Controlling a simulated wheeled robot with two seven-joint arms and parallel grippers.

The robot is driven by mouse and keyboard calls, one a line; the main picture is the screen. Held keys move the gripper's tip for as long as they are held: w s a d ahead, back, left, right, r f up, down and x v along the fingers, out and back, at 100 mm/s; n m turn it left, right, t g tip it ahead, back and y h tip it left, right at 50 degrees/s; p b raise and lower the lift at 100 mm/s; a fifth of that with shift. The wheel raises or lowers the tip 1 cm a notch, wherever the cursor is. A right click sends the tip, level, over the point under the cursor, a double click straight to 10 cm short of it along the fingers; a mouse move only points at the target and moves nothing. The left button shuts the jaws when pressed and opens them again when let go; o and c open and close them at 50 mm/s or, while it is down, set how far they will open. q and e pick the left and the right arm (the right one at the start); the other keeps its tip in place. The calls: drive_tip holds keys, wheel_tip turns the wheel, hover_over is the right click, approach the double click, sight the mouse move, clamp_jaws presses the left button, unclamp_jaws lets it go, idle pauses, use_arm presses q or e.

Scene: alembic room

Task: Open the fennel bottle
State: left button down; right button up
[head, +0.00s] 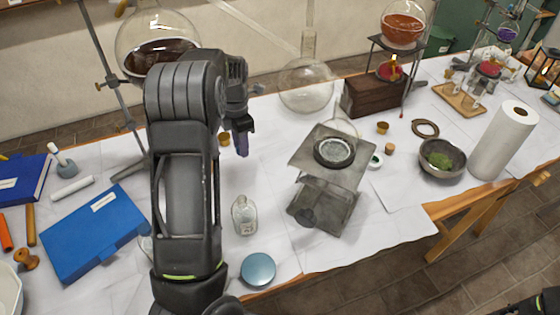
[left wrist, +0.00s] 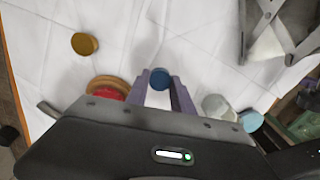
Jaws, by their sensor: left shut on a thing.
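A small clear glass bottle (head: 244,215) with a pale label stands upright on the white-covered table; the label is too small to read. In the left wrist view a pale glass piece (left wrist: 218,107), apparently this bottle, shows right of my fingers. My left gripper (head: 241,142) points down above the table, behind and apart from the bottle. In the left wrist view its purple fingers (left wrist: 160,88) are shut on a small round dark blue cap (left wrist: 160,78). The head view does not show this cap clearly. My right gripper is not in view.
A blue round tin (head: 258,269) lies near the front edge. A metal jack stand (head: 328,178) with a dish stands to the right. A large flask of dark liquid (head: 155,40) and a blue book (head: 93,232) are at left. White table lies free between bottle and stand.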

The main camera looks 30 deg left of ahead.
use_arm(q)
drive_tip(key=shift+w+f, duration=0.1)
drive_tip(key=shift+w, duration=0.1)
drive_tip(key=shift+s, duration=0.25)
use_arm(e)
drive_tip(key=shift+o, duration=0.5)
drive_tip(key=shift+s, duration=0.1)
use_arm(q)
drive_tip(key=shift+w, duration=0.1)
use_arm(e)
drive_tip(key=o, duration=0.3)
use_arm(q)
drive_tip(key=shift+f, duration=0.4)
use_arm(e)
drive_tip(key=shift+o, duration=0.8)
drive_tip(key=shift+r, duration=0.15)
use_arm(q)
drive_tip(key=p, duration=0.1)
hover_over(245, 174)
wheel_tip(245, 174, down, 4)
drive_tip(key=shift+f, duration=0.15)
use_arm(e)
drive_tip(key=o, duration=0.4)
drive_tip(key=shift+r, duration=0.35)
use_arm(q)
drive_tip(key=shift+f, duration=0.45)
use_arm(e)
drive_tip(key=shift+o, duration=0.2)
use_arm(q)
drive_tip(key=shift+f, duration=0.1)
